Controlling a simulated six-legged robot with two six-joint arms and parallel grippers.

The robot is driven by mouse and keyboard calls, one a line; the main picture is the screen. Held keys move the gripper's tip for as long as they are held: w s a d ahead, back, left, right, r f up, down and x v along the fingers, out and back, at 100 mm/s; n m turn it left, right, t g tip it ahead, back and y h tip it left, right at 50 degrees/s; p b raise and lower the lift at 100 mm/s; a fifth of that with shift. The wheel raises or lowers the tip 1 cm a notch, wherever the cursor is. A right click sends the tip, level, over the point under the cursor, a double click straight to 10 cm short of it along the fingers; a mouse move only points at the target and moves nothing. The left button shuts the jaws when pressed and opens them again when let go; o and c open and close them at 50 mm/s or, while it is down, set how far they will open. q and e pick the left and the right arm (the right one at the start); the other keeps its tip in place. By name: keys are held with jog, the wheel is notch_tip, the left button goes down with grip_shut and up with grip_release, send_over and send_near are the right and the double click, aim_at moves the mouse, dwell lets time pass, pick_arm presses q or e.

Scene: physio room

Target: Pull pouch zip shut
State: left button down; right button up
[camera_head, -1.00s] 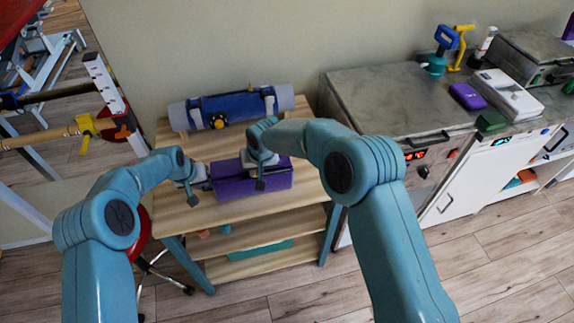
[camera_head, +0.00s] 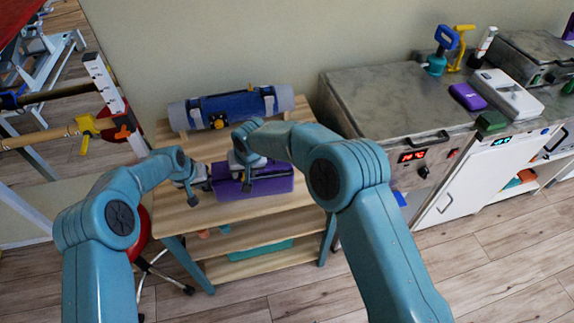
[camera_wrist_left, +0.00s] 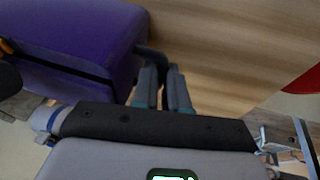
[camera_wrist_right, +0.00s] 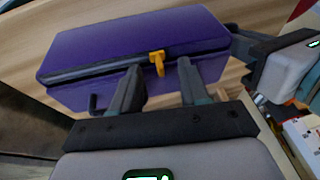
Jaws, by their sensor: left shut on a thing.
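The purple pouch (camera_head: 268,186) lies on the top of the wooden shelf unit, with a dark zip line along its side. Its yellow zip pull (camera_wrist_right: 158,60) shows in the right wrist view, partway along that line. My left gripper (camera_head: 207,182) is shut on a dark tab (camera_wrist_left: 151,57) at the pouch's left end. My right gripper (camera_head: 246,178) is over the pouch's near side. In the right wrist view its fingers (camera_wrist_right: 158,85) stand apart, with the pull between and just beyond them; I see no clear contact. The head view hides the pull behind my right gripper.
A rolled mat with a blue wrap (camera_head: 236,106) lies behind the pouch. The shelf unit's wooden top (camera_head: 225,212) is bare in front of it. A metal-topped cabinet (camera_head: 375,95) stands to the right, and a red stool (camera_head: 140,235) to the left.

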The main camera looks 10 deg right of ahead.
pick_arm(q)
jog(key=c, duration=1.2)
grip_release()
pick_arm(e)
notch_tip(320, 180, up, 8)
pick_arm(q)
notch_tip(320, 180, up, 9)
jog(key=p, duration=0.3)
pick_arm(e)
jog(key=shift+r, duration=1.55)
pick_arm(q)
jog(key=shift+s, duration=0.1)
pick_arm(e)
jog(key=shift+s, duration=0.1)
